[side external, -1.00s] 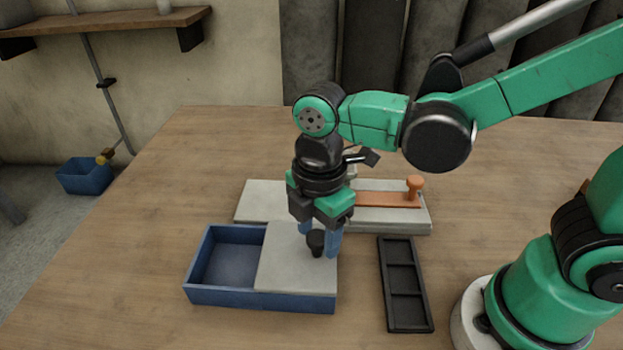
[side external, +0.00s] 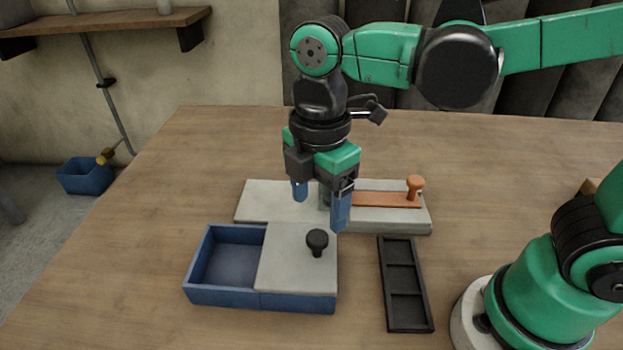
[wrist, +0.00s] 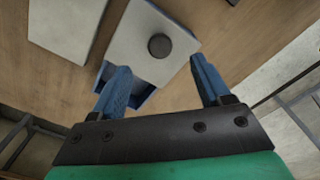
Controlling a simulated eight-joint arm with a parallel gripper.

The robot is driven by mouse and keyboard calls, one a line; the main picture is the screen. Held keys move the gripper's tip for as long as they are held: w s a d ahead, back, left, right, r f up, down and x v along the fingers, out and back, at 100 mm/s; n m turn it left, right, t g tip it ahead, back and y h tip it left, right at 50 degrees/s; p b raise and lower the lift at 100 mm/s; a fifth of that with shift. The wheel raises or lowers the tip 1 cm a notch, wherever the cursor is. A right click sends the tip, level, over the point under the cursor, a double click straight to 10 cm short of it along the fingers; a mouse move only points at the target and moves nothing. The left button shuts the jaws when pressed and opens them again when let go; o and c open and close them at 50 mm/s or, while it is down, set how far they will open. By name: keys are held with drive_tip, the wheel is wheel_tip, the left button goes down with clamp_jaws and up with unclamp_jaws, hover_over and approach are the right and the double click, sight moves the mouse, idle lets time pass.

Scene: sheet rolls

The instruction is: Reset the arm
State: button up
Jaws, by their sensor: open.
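My gripper (side external: 320,207) is open and empty, its two blue fingers pointing down above the blue box. In the wrist view my gripper (wrist: 163,85) also has its fingers spread apart, with nothing between them. Below it is the grey lid (side external: 285,265) with a black knob (side external: 317,240), covering the right part of the blue box (side external: 225,293). The left part of the box is uncovered and looks empty. The lid (wrist: 140,45) and its knob (wrist: 159,45) also show in the wrist view, ahead of the fingertips and apart from them.
A grey slab (side external: 270,203) with an orange handled bar (side external: 385,199) lies behind the box, partly hidden by my gripper. A black tray (side external: 405,285) with three empty compartments is to the right. The wooden table (side external: 190,170) is clear at the left and back.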

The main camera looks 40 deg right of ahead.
drive_tip(key=w+d+m+t, duration=0.2)
drive_tip(key=d+m+t, duration=0.5)
drive_tip(key=m, duration=1.1)
drive_tip(key=d, duration=0.4)
drive_tip(key=shift+d, duration=0.4)
